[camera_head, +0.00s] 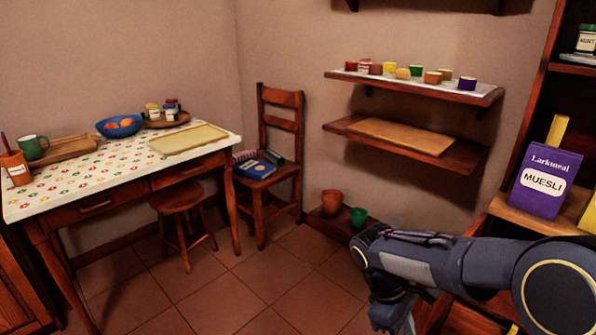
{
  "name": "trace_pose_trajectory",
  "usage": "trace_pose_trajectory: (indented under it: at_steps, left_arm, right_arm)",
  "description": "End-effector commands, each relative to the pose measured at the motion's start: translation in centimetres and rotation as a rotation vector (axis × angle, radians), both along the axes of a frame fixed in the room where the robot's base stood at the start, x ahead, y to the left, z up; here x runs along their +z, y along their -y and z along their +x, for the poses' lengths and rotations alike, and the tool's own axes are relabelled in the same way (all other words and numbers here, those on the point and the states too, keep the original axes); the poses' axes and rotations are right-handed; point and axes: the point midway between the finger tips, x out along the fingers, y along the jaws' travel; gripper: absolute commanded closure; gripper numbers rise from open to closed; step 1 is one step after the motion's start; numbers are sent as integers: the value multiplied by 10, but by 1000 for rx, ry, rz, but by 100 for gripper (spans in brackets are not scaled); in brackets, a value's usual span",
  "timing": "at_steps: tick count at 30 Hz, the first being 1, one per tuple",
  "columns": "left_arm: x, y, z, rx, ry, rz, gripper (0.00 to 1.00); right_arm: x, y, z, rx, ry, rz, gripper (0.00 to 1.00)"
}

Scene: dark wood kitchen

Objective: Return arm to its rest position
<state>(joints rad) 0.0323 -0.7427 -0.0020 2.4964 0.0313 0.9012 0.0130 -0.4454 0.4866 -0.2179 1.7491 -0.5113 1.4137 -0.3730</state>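My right arm (420,262) comes in from the right edge in the camera_head view. It reaches left across the lower right, bends at its left end and turns down toward the bottom edge. Its gripper fingers cannot be seen. My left arm and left gripper are out of view.
A purple muesli box (544,182) stands on a wooden shelf just above my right arm. A green pot (358,217) and a terracotta pot (332,202) sit low by the wall. A table (105,185), stool (178,198) and chair (281,105) stand left. The tiled floor (240,285) between is clear.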

Motion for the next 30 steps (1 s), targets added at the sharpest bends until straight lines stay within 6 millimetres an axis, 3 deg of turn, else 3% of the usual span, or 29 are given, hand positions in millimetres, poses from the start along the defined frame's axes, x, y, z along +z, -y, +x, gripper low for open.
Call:
trace_pose_trajectory:
  at_steps: [4, 12, 18, 26, 30]
  left_arm:
    - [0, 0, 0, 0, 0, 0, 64]
    - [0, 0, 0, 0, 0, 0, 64]
    - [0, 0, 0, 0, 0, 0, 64]
    - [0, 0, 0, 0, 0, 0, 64]
    - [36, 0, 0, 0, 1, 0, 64]
  right_arm:
    - [23, 16, -44, -236, 149, 223, 74]
    - [49, 15, -114, -633, 419, 531, 74]
    - [54, 8, -141, -821, 560, 654, 74]
    - [54, 0, -162, -1001, 704, 757, 74]
    - [89, -1, -162, -1008, 707, 762, 74]
